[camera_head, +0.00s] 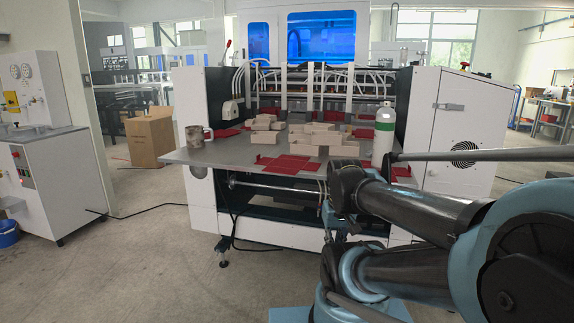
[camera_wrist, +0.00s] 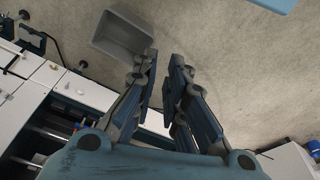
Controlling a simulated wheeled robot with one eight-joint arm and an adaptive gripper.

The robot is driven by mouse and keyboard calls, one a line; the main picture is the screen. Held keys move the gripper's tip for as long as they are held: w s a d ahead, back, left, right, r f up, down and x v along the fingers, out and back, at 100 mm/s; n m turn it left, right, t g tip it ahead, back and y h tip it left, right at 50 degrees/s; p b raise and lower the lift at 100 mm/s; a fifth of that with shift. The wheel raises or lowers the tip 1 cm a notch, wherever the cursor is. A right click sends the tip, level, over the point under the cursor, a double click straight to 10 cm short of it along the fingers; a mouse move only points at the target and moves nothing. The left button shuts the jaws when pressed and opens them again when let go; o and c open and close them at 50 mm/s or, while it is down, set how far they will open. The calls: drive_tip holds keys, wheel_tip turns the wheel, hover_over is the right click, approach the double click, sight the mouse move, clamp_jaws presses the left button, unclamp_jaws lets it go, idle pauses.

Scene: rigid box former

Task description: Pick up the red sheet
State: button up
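Several red sheets lie on the grey table (camera_head: 210,154) of the machine. A cross-shaped red sheet (camera_head: 287,164) lies flat near the table's front edge. Another red sheet (camera_head: 402,171) is at the right, partly hidden by my arm, and a red sheet (camera_head: 228,132) lies toward the back left. Which one is meant, I cannot tell. My gripper (camera_wrist: 163,60) shows in the wrist view with its fingers apart and nothing between them. It points down at the floor, away from the sheets; no red sheet shows there. I cannot make it out in the head view.
Several beige boxes (camera_head: 323,138) stand mid-table behind the front sheet. A mug (camera_head: 195,137) is at the left and a white-and-green bottle (camera_head: 383,137) at the right. A grey bin (camera_wrist: 120,38) is on the floor below my gripper. The table's front left is clear.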

drive_tip(key=w+a+r+m+g, duration=0.1)
drive_tip(key=w+a+r, duration=0.3)
drive_tip(key=w+r, duration=0.55)
drive_tip(key=w+a+r+m, duration=0.1)
drive_tip(key=w+a+r, duration=0.4)
drive_tip(key=r, duration=0.8)
drive_tip(key=w+a+r+m+g, duration=0.1)
drive_tip(key=w+a+r+m, duration=0.2)
drive_tip(key=w+a+r, duration=1.15)
drive_tip(key=f, duration=1.2)
drive_tip(key=shift+w+a+f, duration=0.15)
drive_tip(key=shift+w, duration=0.1)
drive_tip(key=shift+w+d+f, duration=0.1)
drive_tip(key=shift+d+f, duration=0.05)
drive_tip(key=shift+f, duration=1.2)
drive_tip(key=shift+w+d+f, duration=0.1)
drive_tip(key=shift+f, duration=1.25)
drive_tip(key=shift+c, duration=0.2)
